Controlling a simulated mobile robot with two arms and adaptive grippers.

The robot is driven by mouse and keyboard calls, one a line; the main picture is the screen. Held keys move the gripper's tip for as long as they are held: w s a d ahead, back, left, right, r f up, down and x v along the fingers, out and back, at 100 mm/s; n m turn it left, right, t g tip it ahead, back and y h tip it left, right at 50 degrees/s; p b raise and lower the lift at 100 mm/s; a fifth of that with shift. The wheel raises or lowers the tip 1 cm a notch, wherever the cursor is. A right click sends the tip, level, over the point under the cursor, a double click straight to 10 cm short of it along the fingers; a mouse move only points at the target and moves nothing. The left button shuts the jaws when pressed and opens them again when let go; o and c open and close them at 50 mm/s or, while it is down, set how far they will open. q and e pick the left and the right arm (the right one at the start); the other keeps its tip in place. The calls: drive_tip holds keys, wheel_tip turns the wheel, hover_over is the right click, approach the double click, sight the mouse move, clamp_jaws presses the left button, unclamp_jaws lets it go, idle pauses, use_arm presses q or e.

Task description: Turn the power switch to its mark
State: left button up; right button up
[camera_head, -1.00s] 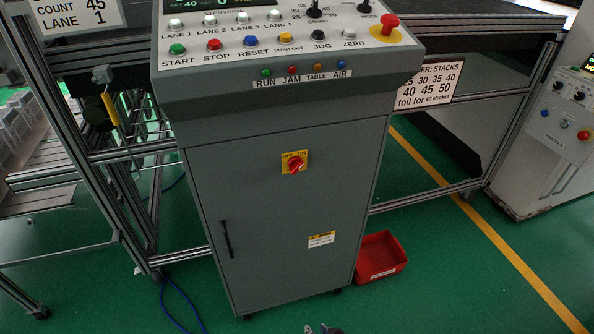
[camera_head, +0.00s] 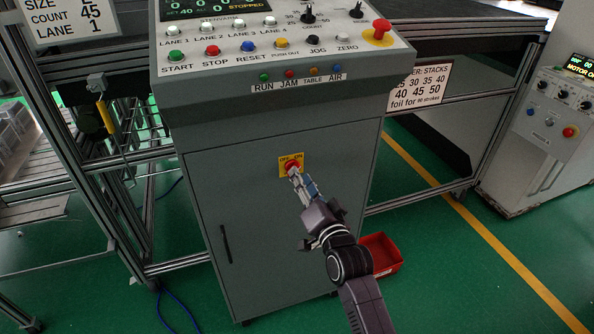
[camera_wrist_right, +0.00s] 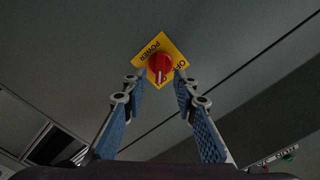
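The power switch is a red rotary knob (camera_head: 292,165) on a yellow plate (camera_head: 283,168) with OFF and ON lettering, on the grey cabinet's front. In the right wrist view the knob (camera_wrist_right: 159,64) carries a white line pointing downward, towards lettering at the plate's lower corner that is partly hidden. My right gripper (camera_head: 297,177) is in front of the switch and covers part of it. In the wrist view its blue-padded fingers (camera_wrist_right: 157,84) are apart, their tips either side of the knob's lower part. Contact cannot be told. My left gripper is not in view.
The grey cabinet (camera_head: 250,200) carries a sloping panel (camera_head: 215,65) of buttons and knobs above the switch. A black door handle (camera_head: 226,243) is on its left. A red bin (camera_head: 385,256) stands on the floor behind my right arm. Metal frames flank the cabinet.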

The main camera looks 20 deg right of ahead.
drive_tip(key=shift+w+a, duration=0.1)
drive_tip(key=shift+w, duration=1.85)
drive_tip(key=shift+c, duration=0.3)
clamp_jaws()
